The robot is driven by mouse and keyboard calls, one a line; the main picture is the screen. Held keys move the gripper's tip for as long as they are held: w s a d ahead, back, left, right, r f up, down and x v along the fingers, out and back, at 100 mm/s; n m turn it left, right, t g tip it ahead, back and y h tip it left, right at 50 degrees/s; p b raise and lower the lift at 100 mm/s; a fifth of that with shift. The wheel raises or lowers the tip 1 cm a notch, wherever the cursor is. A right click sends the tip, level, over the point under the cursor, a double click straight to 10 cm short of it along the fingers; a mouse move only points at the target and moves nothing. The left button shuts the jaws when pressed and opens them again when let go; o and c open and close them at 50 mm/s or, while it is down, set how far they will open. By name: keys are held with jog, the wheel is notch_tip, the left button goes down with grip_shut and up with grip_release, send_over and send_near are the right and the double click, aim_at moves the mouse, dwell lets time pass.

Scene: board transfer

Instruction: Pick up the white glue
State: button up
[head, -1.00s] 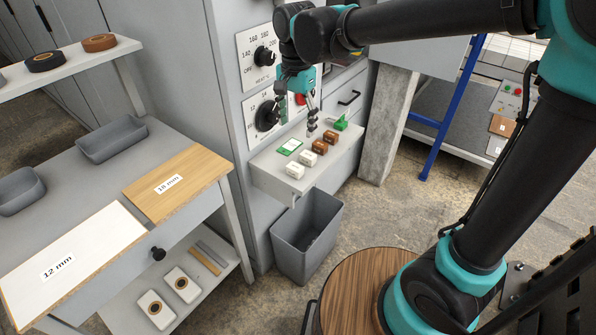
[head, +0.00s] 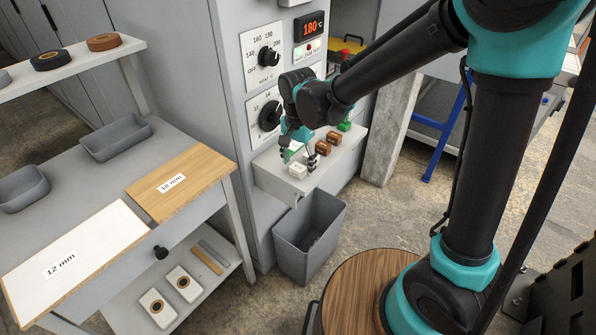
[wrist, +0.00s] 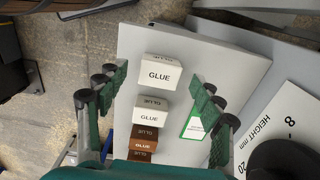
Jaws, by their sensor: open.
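Two white glue blocks stand on a small light-grey shelf (head: 275,174). The outer white block (wrist: 160,74) and the inner white block (wrist: 149,112) both show the word GLUE in the wrist view. In the head view the outer white block (head: 297,171) sits near the shelf's front left, and the other is largely hidden by my fingers. My gripper (head: 299,153) is open and empty, pointing down over the shelf. In the wrist view its green-padded fingers (wrist: 158,88) are spread left and right, with the white blocks between them in the picture.
Two brown glue blocks (head: 327,141) (wrist: 144,136) stand in line behind the white ones. A green object (head: 345,126) is at the shelf's far end. The machine panel with knobs (head: 270,115) rises close behind; a grey bin (head: 309,238) stands below.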

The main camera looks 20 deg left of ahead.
aim_at(298, 175)
jog(key=shift+f, duration=1.05)
jog(key=c, duration=1.2)
jog(key=shift+r, duration=0.1)
jog(key=shift+c, duration=0.2)
notch_tip(298, 175, up, 20)
